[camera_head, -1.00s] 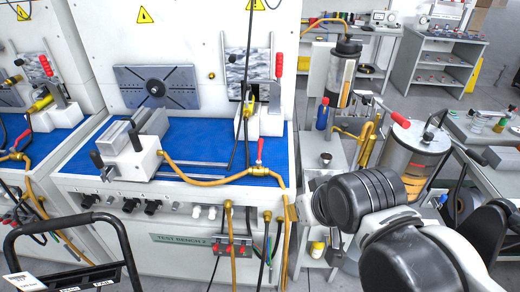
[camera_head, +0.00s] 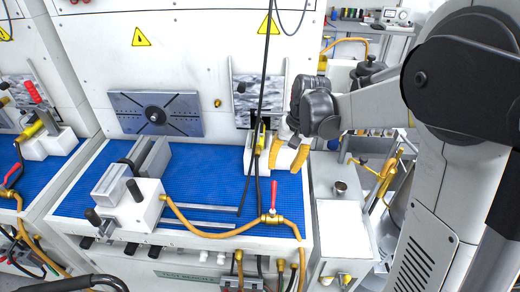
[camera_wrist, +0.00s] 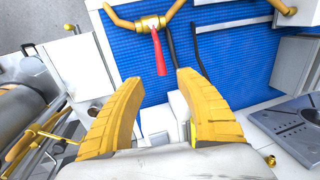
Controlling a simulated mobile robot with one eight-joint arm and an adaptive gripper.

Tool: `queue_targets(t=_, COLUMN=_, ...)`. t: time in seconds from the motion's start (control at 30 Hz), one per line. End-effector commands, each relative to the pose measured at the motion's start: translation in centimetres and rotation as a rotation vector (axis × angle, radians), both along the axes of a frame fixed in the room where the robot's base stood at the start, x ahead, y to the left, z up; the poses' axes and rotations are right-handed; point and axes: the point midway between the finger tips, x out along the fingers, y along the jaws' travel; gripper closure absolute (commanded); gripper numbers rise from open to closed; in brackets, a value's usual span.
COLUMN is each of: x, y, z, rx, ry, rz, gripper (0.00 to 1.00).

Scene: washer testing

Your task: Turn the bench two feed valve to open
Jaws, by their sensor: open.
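The bench two feed valve (camera_head: 272,218) is a brass fitting in the yellow hose at the front right of the blue mat. Its red handle (camera_head: 273,195) stands up from it. In the wrist view the valve body (camera_wrist: 150,23) is at the top, with the red handle (camera_wrist: 159,55) pointing down the picture toward my fingers. My gripper (camera_head: 288,160) has yellow fingers and is over the right part of the bench, behind the valve. In the wrist view my gripper (camera_wrist: 160,85) is open and empty, its fingers apart and not touching the handle.
A white clamp block (camera_head: 130,212) stands on the left of the blue mat (camera_head: 205,165). A black hose (camera_head: 263,80) hangs close to my gripper. A side cabinet (camera_head: 342,232) with a small cup (camera_head: 341,187) stands right of the bench.

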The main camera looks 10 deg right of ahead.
Motion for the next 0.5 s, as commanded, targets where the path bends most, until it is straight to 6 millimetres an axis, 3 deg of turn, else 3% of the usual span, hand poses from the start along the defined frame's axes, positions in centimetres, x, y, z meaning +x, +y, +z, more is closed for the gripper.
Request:
queue_targets(t=0.27, x=0.8, y=0.1, z=-2.5, rx=0.013, ry=0.026, rz=-0.008, gripper=0.58)
queue_targets(t=0.5, x=1.1, y=1.0, z=-7.3, rx=0.012, ry=0.024, rz=-0.007, gripper=0.58)
